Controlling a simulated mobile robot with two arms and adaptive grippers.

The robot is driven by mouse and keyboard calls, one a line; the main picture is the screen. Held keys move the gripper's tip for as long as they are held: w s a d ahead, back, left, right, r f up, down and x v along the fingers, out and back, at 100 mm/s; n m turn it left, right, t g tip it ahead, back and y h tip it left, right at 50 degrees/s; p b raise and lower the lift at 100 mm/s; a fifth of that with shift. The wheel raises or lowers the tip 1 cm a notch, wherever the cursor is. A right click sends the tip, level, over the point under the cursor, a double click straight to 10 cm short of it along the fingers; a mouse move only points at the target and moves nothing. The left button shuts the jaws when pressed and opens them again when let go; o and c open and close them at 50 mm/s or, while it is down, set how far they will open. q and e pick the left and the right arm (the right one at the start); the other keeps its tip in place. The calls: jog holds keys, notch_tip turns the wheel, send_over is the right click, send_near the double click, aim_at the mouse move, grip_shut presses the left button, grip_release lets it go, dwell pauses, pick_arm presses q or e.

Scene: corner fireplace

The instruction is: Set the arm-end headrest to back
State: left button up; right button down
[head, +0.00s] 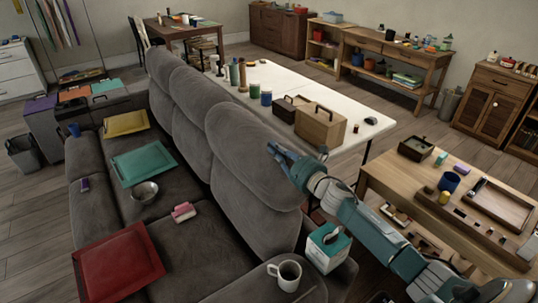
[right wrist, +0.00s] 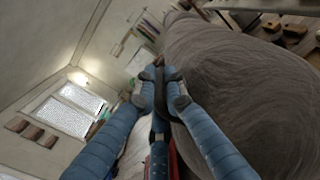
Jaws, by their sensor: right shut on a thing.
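The arm-end headrest (head: 250,150) is the nearest of the grey sofa's three headrests, beside the armrest that bears a white mug. It stands upright on the backrest, leaning slightly. My right gripper (head: 273,150) is at its right upper edge, with its blue fingers touching the fabric there. In the right wrist view the gripper (right wrist: 162,92) has its fingertips close together around a narrow dark part, and the headrest's grey fabric (right wrist: 240,90) fills the right side. The exact contact is partly hidden by the fingers. My left gripper is not in view.
A white table (head: 285,80) with boxes and jars stands behind the sofa. A wooden table (head: 400,185) with trays is to the right of my arm. The mug (head: 287,273) and a tissue box (head: 327,248) are near the armrest. Trays (head: 118,265) and a bowl (head: 144,192) lie on the seats.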

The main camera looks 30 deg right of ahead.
aim_at(294, 148)
jog(key=d+m, duration=0.1)
jog(key=d, duration=0.1)
jog(key=d+b, duration=0.1)
jog(key=d, duration=0.1)
jog(key=w+d+f+m+b, duration=0.1)
jog(key=d, duration=0.1)
jog(key=shift+d+m, duration=0.25)
jog(key=shift+m, duration=0.05)
jog(key=shift+s+d, duration=0.1)
jog(key=shift+d, duration=0.1)
jog(key=shift+a+r, duration=0.15)
jog(key=c, duration=1.8)
grip_release()
jog(key=shift+c, duration=0.2)
jog(key=shift+s, duration=0.15)
jog(key=s+d, duration=0.2)
jog(key=s, duration=0.9)
jog(key=shift+s, duration=0.3)
jog(key=shift+s, duration=0.1)
